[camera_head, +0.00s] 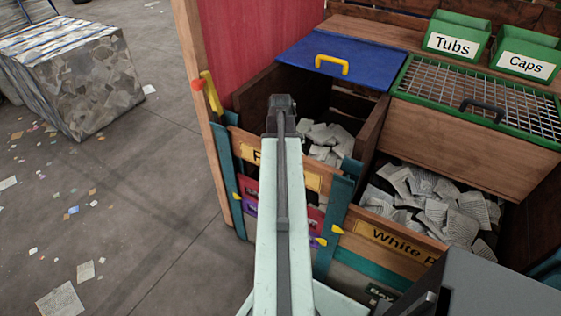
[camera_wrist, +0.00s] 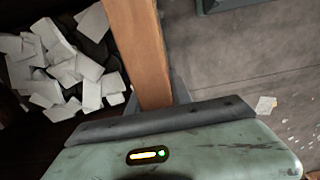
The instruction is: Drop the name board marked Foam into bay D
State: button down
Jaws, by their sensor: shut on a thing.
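A wooden name board (camera_head: 313,180) with a yellow label stands across the front of the left bay, between teal posts. Only a first letter F shows; my arm hides the rest. In the wrist view my gripper (camera_wrist: 155,98) has its grey fingertips on both sides of a wooden board edge (camera_wrist: 138,45) and is shut on it. That edge appears to be the same board's top. The head view hides my fingertips behind my arm. Whether the board is fully seated cannot be told. No bay letter D is readable.
The right bay has a "White P..." board (camera_head: 392,246) and a green mesh lid (camera_head: 480,92). A paper bale (camera_head: 95,85) stands left. The floor between is mostly clear.

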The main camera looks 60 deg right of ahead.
notch_tip(320, 180, up, 20)
jog(key=p, duration=1.8)
jog(key=shift+r+p, duration=0.25)
jog(key=shift+p, duration=0.1)
jog(key=shift+s, duration=0.1)
